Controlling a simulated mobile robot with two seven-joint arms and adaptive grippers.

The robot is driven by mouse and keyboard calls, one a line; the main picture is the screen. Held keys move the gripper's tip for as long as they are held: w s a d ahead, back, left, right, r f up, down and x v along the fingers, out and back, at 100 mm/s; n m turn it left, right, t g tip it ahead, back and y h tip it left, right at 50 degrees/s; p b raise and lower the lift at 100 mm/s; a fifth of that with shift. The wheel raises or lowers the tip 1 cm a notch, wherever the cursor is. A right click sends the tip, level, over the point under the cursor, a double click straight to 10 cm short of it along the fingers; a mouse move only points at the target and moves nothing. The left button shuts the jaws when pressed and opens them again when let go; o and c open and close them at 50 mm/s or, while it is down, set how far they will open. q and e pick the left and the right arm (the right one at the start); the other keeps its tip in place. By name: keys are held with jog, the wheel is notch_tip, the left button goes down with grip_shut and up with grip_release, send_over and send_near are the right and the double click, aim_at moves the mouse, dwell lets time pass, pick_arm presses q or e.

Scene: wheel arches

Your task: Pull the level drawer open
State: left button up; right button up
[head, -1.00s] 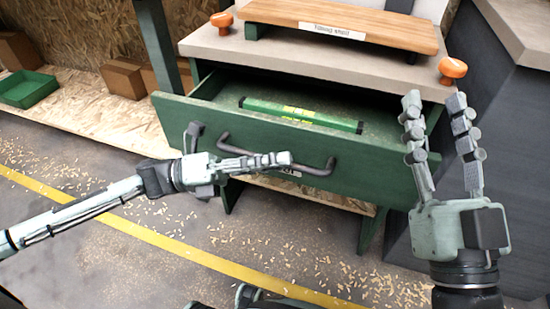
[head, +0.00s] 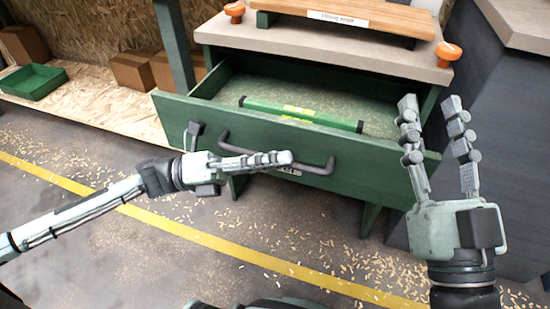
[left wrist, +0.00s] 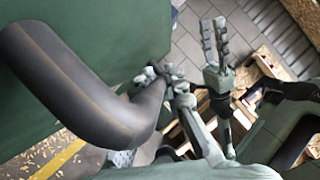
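The green level drawer (head: 372,166) is pulled well out of the workbench, and its inside shows. A green level (head: 300,117) with yellow-green marks lies in it. The dark bar handle (head: 318,170) is on the drawer front; it looms large in the left wrist view (left wrist: 85,85). My left gripper (head: 288,158) is at the handle's middle, its fingers close together and seemingly closed around the bar; the grip is partly hidden. My right gripper (head: 430,102) is open and empty, upright in front of the drawer's right end.
The workbench top (head: 310,46) has orange knobs (head: 448,52) and a wooden board (head: 345,14) on it. A dark grey cabinet (head: 500,130) stands close on the right. The floor in front is open, with scattered shavings.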

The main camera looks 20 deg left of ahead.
pick_arm(q)
jog(key=o, duration=0.4)
jog(key=v, duration=1.2)
